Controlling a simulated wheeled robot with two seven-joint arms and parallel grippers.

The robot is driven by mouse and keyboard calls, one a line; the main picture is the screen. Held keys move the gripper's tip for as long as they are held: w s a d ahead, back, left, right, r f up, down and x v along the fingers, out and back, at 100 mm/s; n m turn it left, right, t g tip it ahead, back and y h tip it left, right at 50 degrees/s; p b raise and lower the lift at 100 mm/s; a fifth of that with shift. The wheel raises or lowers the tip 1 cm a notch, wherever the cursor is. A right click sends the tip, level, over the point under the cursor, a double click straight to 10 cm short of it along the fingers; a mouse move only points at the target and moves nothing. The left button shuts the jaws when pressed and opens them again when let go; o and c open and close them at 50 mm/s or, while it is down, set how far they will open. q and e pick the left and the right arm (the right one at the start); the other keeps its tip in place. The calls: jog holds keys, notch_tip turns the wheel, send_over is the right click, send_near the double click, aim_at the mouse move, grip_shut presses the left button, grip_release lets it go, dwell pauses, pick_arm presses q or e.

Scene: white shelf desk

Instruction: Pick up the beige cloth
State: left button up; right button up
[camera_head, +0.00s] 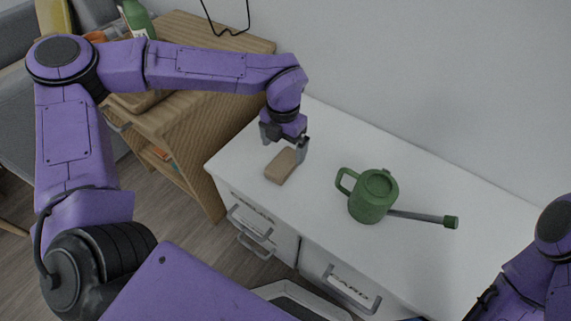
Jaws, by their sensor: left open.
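The beige cloth (281,167) looks like a small folded block lying on the white desk top, near its left end. My left gripper (285,153) is over the far end of the cloth, pointing down, with its fingers apart. One finger is at the right of the cloth and the other is at its upper left. I cannot tell whether the fingers touch the cloth. My right arm shows at the lower right edge, but its gripper is outside the picture.
A green watering can (372,197) with a long spout pointing right stands on the white desk (433,181), right of the cloth. A wooden cabinet (186,140) stands left of the desk. Drawers with handles (350,293) face the front. The desk top between cloth and can is clear.

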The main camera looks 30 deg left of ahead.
aim_at(283, 161)
pick_arm(q)
jog(key=f+b, duration=0.1)
jog(key=f, duration=0.1)
jog(key=f+b, duration=0.1)
jog(key=f, duration=0.2)
jog(key=shift+s+f+b, duration=0.25)
jog(key=shift+f+b, duration=0.15)
jog(key=shift+f, duration=0.2)
jog(key=shift+r, duration=0.15)
jog(key=c, duration=1)
jog(key=shift+c, duration=0.2)
